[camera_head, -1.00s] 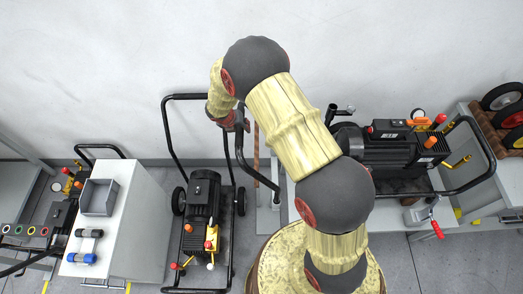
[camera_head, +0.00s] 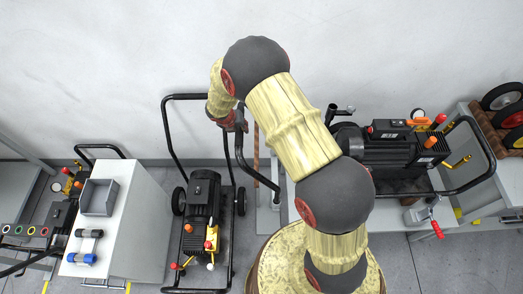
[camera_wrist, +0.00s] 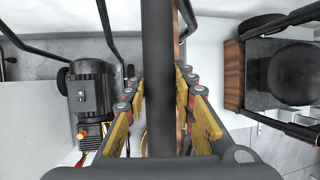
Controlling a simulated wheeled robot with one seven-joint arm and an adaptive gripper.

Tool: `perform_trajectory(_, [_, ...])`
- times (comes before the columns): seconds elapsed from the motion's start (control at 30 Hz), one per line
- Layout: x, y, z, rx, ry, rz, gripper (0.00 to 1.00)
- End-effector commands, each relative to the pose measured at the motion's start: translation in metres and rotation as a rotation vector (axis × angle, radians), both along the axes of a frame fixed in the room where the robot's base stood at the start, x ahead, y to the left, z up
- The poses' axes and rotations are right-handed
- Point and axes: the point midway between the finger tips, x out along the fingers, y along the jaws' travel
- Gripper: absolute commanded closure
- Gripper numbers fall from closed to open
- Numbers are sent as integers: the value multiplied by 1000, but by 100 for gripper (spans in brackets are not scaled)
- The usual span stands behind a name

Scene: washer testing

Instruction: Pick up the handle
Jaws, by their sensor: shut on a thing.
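The handle is a black tube. In the wrist view it is a thick dark bar (camera_wrist: 158,60) running from top to bottom through the middle. My gripper (camera_wrist: 160,112) has its yellow-padded fingers on both sides of this bar and is shut on it. In the head view, the handle shows as a curved black tube (camera_head: 242,160) below the end of my arm.
A black motor unit on a wheeled frame (camera_head: 203,195) stands on the floor left of the handle. A grey-white cabinet (camera_head: 140,215) with a grey bin (camera_head: 98,197) is further left. A larger black machine (camera_head: 400,155) sits on a bench at right. The wall is behind.

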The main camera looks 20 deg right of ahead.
Motion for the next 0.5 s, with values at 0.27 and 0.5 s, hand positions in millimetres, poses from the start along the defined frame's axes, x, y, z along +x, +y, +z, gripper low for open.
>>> perform_trajectory(0.27, [1,1,1,1,-3,4,100])
perform_trajectory(0.5, [4,1,5,0,-7,5,100])
